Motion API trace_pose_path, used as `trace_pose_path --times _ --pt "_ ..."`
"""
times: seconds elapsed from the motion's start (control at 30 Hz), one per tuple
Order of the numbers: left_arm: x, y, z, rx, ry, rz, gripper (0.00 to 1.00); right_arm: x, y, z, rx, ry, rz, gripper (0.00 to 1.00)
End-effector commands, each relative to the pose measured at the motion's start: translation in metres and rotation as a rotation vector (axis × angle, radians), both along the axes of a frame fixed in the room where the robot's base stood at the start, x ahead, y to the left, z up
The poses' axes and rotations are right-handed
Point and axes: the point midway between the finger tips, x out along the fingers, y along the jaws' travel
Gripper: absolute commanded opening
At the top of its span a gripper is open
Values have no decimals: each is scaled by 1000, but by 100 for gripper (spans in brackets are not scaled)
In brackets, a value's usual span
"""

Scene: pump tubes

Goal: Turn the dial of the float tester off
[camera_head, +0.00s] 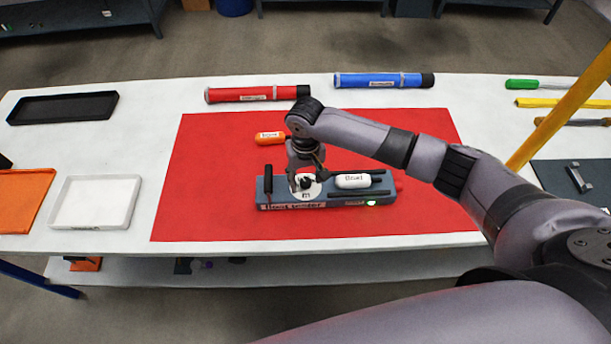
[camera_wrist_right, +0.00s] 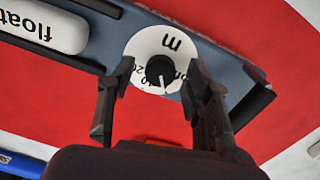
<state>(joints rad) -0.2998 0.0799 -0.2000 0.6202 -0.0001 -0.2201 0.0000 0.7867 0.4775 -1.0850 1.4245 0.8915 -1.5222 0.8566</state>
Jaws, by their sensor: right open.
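The float tester (camera_head: 335,203) is a blue-grey box on the red mat (camera_head: 215,190), with a labelled white float (camera_head: 352,181) on top. Its white dial (camera_head: 307,190) has a dark central knob (camera_wrist_right: 160,69) with a light pointer line, aimed down and slightly right in the wrist view. The dial's small markings are partly hidden. A small green light (camera_head: 371,203) shows on the tester's front. My right gripper (camera_head: 305,176) is directly above the dial. In the wrist view it is open, its fingers on either side of the knob, with no clear contact visible. My left gripper is out of view.
An orange float (camera_head: 269,138) lies behind the tester. A black handle (camera_head: 268,182) stands at the tester's left end. Red (camera_head: 255,94) and blue (camera_head: 380,80) tubes lie along the back. A white tray (camera_head: 92,203) sits left; the mat's left side is clear.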

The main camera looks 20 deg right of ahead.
Motion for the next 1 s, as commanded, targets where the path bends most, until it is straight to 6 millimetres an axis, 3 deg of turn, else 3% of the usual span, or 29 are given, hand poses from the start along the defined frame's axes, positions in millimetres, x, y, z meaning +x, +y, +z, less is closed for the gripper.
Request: trace_pose_path --times 0.27,1.0 --pt "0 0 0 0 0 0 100 0 0 -2 0 0 0 46" --pt "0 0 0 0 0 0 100 0 0 -1 0 0 0 0"
